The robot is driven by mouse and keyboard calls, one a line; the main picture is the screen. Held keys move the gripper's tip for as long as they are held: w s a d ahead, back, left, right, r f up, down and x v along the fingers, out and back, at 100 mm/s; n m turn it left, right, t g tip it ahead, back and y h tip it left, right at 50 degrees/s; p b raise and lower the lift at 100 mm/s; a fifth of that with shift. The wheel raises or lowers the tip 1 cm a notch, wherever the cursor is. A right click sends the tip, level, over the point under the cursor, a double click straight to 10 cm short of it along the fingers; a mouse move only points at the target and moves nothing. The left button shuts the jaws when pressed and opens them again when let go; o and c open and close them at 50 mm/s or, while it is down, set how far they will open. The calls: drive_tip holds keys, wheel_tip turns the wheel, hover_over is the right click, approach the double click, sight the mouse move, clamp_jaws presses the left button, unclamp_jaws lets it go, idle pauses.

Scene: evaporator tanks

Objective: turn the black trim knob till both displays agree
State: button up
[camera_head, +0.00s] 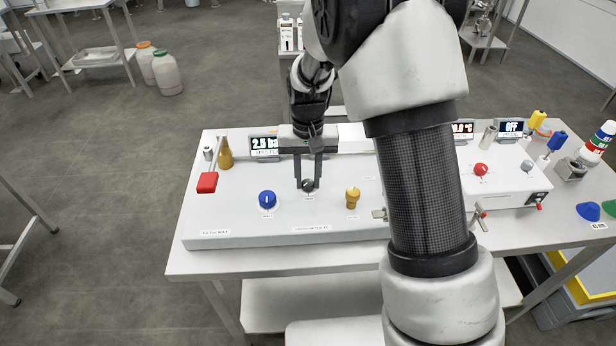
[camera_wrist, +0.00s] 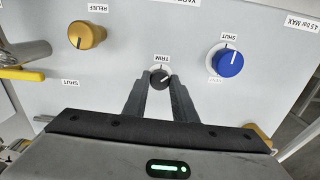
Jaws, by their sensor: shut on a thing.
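The black trim knob (camera_head: 307,185) is on the white panel in the head view, with a label below it. In the wrist view the black trim knob (camera_wrist: 160,79) has a white pointer line and sits below the TRIM label. My gripper (camera_head: 308,186) reaches down to it with a finger on each side; in the wrist view my gripper (camera_wrist: 160,82) is shut on the knob. One display (camera_head: 264,143) reads about 2.5 ba, its end cut off by my wrist. A second pressure display is not visible, perhaps hidden behind my arm.
A blue knob (camera_head: 267,199) and a yellow relief knob (camera_head: 352,197) stand close on either side. A white box with a red knob (camera_head: 481,169) stands right of my arm; one display there reads OFF (camera_head: 511,127).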

sight(308, 183)
drive_tip(key=m, duration=0.4)
drive_tip(key=shift+r+m, duration=0.1)
drive_tip(key=shift+m, duration=0.2)
drive_tip(key=shift+m+p, duration=0.55)
drive_tip(key=shift+m, duration=1.25)
drive_tip(key=o, duration=1)
drive_tip(key=shift+o, duration=0.2)
wheel_tip(308, 183, up, 17)
drive_tip(key=shift+r, duration=0.15)
